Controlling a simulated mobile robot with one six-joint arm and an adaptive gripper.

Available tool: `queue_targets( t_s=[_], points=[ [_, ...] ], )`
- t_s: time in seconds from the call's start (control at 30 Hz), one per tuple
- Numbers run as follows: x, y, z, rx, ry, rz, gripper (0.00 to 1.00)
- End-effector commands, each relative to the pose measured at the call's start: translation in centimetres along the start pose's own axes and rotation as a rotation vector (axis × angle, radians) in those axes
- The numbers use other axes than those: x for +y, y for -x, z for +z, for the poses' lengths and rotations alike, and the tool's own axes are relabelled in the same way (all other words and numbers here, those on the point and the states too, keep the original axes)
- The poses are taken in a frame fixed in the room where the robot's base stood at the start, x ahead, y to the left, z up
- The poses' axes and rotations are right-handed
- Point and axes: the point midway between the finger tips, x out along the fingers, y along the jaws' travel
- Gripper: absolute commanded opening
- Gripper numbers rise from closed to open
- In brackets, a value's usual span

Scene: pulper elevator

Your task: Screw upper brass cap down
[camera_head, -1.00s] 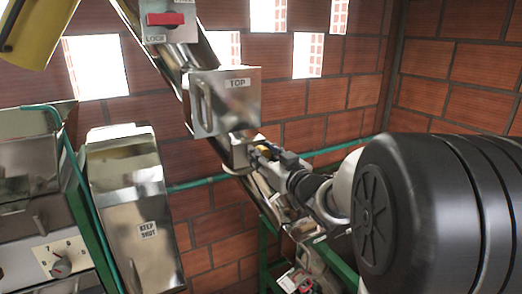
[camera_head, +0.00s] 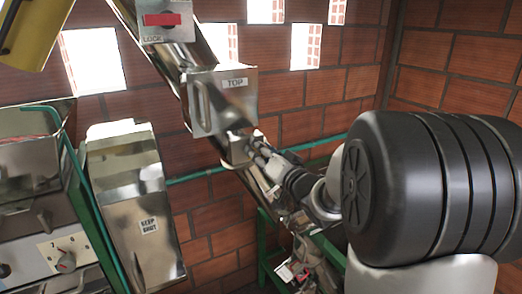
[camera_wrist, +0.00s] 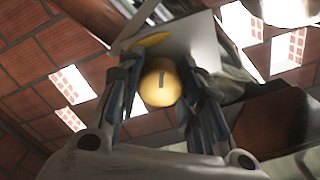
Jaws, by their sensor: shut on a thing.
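The brass cap (camera_wrist: 160,84) is a round yellow knob with a dark slot mark on its face. In the wrist view it sits between the two fingers of my gripper (camera_wrist: 162,68), which is shut on it. In the head view my gripper (camera_head: 256,147) is at the inclined metal elevator tube, just below the metal box labelled TOP (camera_head: 222,101). The cap is hidden by the fingers there. I cannot tell how far the cap is screwed down.
A red-handled lock switch (camera_head: 162,20) is higher on the tube. A steel chute labelled KEEP SHUT (camera_head: 135,200) and a panel with a dial (camera_head: 66,262) stand at left. A green pipe (camera_head: 207,173) runs along the brick wall behind.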

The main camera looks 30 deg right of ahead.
Motion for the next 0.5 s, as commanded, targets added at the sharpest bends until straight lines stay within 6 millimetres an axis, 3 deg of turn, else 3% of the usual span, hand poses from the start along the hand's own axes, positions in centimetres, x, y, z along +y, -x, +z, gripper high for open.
queue_targets(
  t_s=[0.4, 0.43, 0.5],
  points=[
    [0.09, 0.02, 0.23, -0.004, -0.006, 0.002, 0.09],
    [0.09, 0.02, 0.23, -0.005, -0.006, 0.002, 0.35],
    [0.08, 0.02, 0.21, -0.004, -0.006, 0.002, 0.40]
  ],
)
